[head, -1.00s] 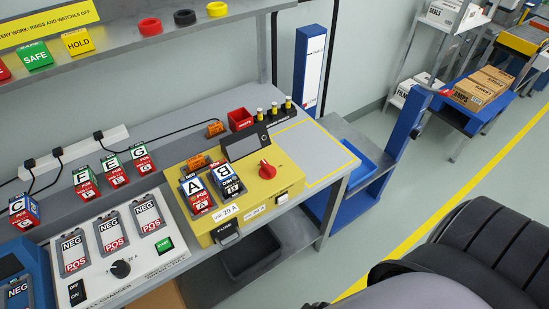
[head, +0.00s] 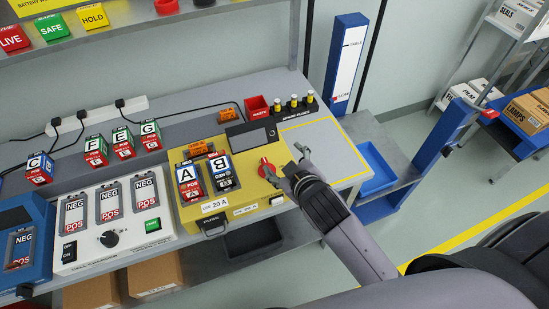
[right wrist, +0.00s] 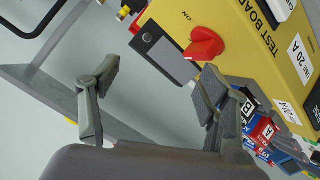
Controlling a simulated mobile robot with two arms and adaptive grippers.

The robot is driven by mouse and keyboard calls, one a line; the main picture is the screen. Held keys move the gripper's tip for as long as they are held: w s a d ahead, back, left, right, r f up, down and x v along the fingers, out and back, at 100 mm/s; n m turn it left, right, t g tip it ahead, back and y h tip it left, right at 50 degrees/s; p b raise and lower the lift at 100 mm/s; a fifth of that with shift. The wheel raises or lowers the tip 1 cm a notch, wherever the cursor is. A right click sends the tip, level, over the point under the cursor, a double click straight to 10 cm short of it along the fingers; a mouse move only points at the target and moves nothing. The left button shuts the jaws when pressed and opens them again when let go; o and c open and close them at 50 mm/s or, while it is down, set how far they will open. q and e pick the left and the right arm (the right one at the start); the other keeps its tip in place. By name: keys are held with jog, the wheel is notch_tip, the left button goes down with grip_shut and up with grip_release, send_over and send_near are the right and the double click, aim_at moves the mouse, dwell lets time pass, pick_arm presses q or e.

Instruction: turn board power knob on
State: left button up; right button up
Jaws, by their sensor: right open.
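The yellow test board (head: 241,193) stands on the bench, with batteries A (head: 188,180) and B (head: 222,172) in its two slots. Its red power knob (head: 265,168) is on the right part of the top face. In the right wrist view the red knob (right wrist: 203,46) is beyond the fingers, with an "ON" mark near it. My right gripper (head: 291,160) is open and empty, just right of the knob. In the right wrist view my right gripper (right wrist: 157,80) has its fingers spread, one near the knob; I cannot tell if it touches. My left gripper is not in view.
A dark display box (head: 252,135) stands behind the knob. A red parts bin (head: 257,106) and spare fuses (head: 294,103) are at the back. The white charger (head: 110,222) is to the left. The yellow-outlined bench area (head: 326,145) is clear.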

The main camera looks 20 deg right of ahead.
jog(key=w+a+r+n+t+y, duration=0.4)
jog(key=a+r+n, duration=0.15)
jog(key=r, duration=0.45)
jog(key=w+a+r+n+t+y, duration=0.35)
jog(key=a+r+n, duration=0.2)
jog(key=r, duration=0.45)
jog(key=s+a+r+n+g+y, duration=0.35)
jog(key=a+n+g+y, duration=0.4)
jog(key=n, duration=0.45)
jog(key=s+a+r+n+g+y, duration=0.3)
jog(key=s+a+n+g+y, duration=0.4)
jog(key=n, duration=0.6)
jog(key=n+g+h, duration=0.5)
jog(key=n+h, duration=0.7)
jog(key=h, duration=1)
send_over(266, 163)
notch_tip(266, 163, down, 15)
jog(key=f+p, duration=0.2)
jog(key=f, duration=0.3)
jog(key=f+p, duration=0.1)
jog(key=f, duration=0.5)
jog(key=f+p, duration=0.2)
jog(key=f, duration=0.3)
jog(key=shift+s+f+p, duration=0.3)
jog(key=shift+f, duration=0.1)
